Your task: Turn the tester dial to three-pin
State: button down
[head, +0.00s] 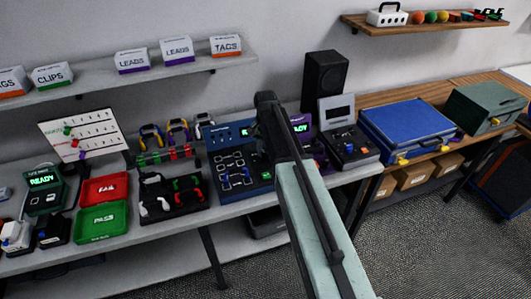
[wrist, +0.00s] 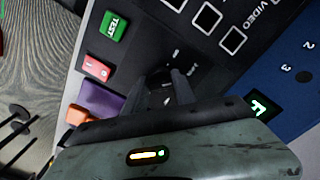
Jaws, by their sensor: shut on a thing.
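The tester (head: 228,160) is a blue unit with a dark socket panel and a blue upright back, standing on the bench in the head view. In the wrist view its dark panel (wrist: 215,62) shows square sockets, a VIDEO label and a green TEST button (wrist: 113,27). My gripper (wrist: 167,78) is down at the panel, its two dark fingers shut on the small dark dial (wrist: 164,88). The dial is mostly hidden between the fingers, so I cannot tell which setting it points to. In the head view my arm hides the gripper's tips.
A pinkish-red button (wrist: 97,68) sits near the gripper. A purple device (head: 303,125) stands to the tester's right. A black tray (head: 172,207) with cables and red FAIL (head: 104,187) and green PASS (head: 101,223) trays lie to its left.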

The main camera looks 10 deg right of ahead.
aim_at(265, 152)
jog(key=c, duration=1)
grip_release()
notch_tip(265, 152, up, 8)
jog(key=p, duration=0.8)
jog(key=shift+f, duration=0.1)
